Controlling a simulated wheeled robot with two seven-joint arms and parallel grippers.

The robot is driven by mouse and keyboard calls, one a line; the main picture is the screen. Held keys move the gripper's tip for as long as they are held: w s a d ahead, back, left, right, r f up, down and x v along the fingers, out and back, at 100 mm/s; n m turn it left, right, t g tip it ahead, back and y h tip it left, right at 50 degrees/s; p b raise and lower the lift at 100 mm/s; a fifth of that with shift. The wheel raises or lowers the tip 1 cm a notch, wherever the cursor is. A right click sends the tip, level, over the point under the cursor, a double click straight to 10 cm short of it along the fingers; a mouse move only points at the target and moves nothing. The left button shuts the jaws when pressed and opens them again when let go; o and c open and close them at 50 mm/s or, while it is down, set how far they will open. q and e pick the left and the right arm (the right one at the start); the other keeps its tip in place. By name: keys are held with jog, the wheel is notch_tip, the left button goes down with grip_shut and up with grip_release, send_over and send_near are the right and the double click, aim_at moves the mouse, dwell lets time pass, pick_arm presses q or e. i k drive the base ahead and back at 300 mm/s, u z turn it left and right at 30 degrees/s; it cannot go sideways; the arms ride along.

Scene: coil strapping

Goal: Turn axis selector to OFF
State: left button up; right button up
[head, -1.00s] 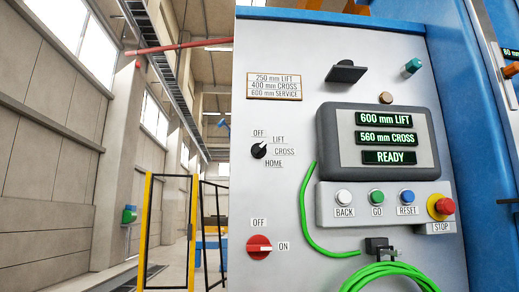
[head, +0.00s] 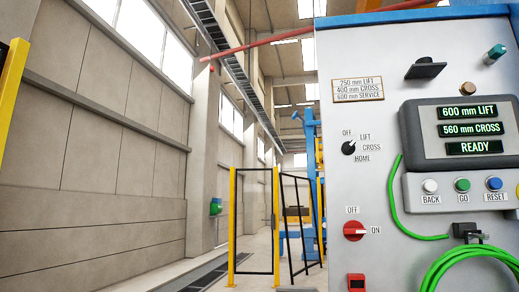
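The axis selector (head: 348,148) is a small black rotary knob on the left part of a light grey control panel (head: 350,200). Labels OFF, LIFT, CROSS and HOME run around it from upper left to lower right. Its pale pointer mark seems to face up and right, toward LIFT, but it is small. Below it is a separate red rotary switch (head: 354,230) with its own OFF and ON labels. Neither of my grippers shows in the head view.
A display (head: 470,130) reads 600 mm LIFT, 560 mm CROSS, READY. Below it are BACK, GO and RESET buttons (head: 462,185) and a coiled green cable (head: 470,265). Yellow-posted fencing (head: 233,225) stands left of the panel. Floor shows between wall and fence.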

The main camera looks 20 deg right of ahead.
aim_at(348, 148)
jog(key=u, duration=0.75)
jog(key=i, duration=1.35)
jog(key=z, duration=1.45)
